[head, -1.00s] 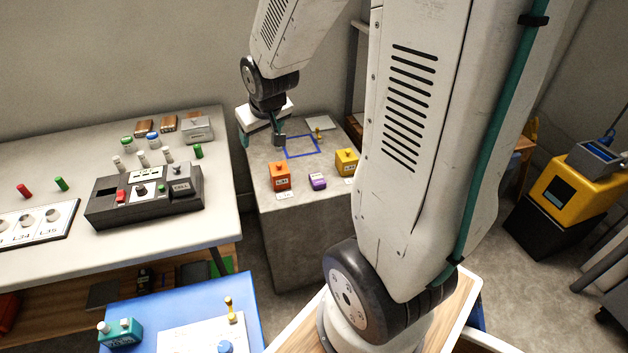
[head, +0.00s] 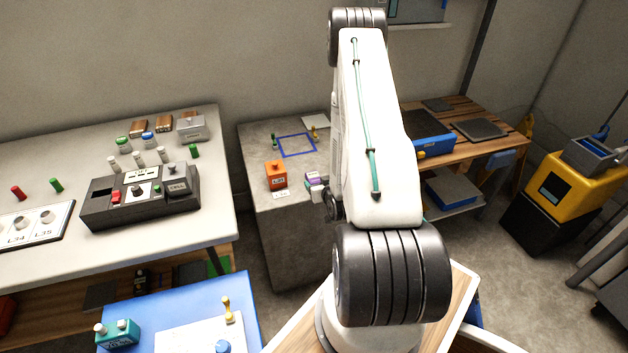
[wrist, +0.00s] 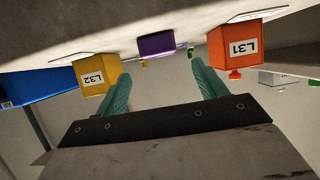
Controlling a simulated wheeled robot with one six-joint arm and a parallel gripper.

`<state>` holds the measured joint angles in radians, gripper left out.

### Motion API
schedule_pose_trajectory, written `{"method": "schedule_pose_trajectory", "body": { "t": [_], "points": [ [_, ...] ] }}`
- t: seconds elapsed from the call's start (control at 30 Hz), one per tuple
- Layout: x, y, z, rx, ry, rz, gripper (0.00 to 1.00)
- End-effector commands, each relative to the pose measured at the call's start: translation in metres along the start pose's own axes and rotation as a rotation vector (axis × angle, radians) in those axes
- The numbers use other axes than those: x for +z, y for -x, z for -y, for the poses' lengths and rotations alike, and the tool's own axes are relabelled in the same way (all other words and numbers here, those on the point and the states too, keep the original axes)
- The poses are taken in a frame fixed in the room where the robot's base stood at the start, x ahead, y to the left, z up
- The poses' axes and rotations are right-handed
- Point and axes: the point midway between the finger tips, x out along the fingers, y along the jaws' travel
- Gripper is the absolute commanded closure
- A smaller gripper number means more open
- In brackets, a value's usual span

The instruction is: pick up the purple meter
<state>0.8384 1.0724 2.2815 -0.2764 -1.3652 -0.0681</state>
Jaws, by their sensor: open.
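The purple meter (head: 313,178) sits on the grey concrete block (head: 270,225), near its front edge, with its lower part hidden by my arm's end in the head view. In the wrist view the purple meter (wrist: 156,44) appears ahead, between and beyond the fingertips, and the scene looks upside down. My gripper (wrist: 162,72) is open and empty, its two teal fingers apart and not touching the meter. The head view mostly hides the gripper behind my arm.
An orange meter (wrist: 235,49) labelled L31 and a yellow meter (wrist: 97,74) labelled L32 flank the purple one. A blue square outline (head: 297,145) and small green and yellow pieces lie farther back on the block. A side table (head: 120,140) stands left.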

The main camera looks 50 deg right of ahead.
Motion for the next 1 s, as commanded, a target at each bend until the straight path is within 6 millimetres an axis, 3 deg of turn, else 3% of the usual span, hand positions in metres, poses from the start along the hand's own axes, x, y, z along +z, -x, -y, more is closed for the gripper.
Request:
{"method": "schedule_pose_trajectory", "body": {
  "t": [0.17,0.63,0.97,1.0],
  "points": [
    [0.007,-0.008,-0.004,0.007,-0.008,-0.019,0.29],
    [0.004,-0.070,0.001,0.007,-0.008,-0.018,0.29],
    [0.004,-0.077,0.001,0.006,-0.008,-0.017,0.29],
    [0.004,-0.077,0.001,0.006,-0.008,-0.017,0.40]
  ]
}}
